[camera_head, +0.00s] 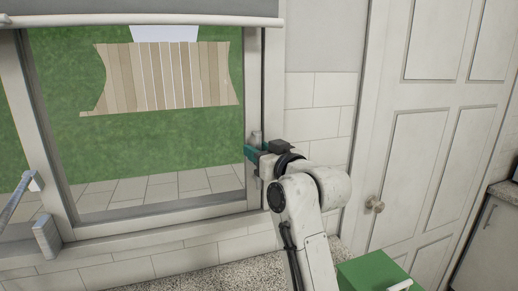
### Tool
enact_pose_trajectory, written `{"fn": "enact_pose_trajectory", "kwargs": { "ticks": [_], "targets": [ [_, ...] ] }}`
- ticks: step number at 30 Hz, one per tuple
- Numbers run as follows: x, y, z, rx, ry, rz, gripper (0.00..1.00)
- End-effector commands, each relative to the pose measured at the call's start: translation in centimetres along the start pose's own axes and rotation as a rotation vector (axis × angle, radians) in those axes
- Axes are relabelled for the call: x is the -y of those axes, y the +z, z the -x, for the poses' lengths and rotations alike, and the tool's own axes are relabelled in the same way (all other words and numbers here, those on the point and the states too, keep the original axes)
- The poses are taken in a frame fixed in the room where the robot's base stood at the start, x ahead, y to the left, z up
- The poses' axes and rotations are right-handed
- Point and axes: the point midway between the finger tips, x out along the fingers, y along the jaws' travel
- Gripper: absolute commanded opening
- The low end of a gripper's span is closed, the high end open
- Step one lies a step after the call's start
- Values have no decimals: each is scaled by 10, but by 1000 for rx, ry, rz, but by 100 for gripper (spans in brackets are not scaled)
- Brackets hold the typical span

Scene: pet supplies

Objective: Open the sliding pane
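The window with the sliding pane (160,145) fills the left of the view, with pale frame bars around it and green lawn seen through it. A small light grey handle-like piece (256,137) stands on the pane's right upright. My gripper (252,155), with teal fingers, is at this upright, right by that piece. My own arm and wrist hide part of the contact, so I cannot tell whether the fingers are open or shut on it. I see no clear gap along the pane's right edge.
A rolled blind (140,20) hangs across the window top. A white panelled door (430,130) with a round knob (375,205) is at right. A green box (375,275) stands low at right, below my arm. A speckled counter (230,272) runs below the window.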

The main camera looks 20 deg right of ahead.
Motion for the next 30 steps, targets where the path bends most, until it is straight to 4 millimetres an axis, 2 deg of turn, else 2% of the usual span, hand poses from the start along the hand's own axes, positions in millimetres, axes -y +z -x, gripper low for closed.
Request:
{"fn": "enact_pose_trajectory", "kwargs": {
  "ticks": [7,18,30],
  "targets": [
    [0,0,0,-1,0,0,35],
    [0,0,0,-1,0,0,0],
    [0,0,0,-1,0,0,0]
  ]
}}
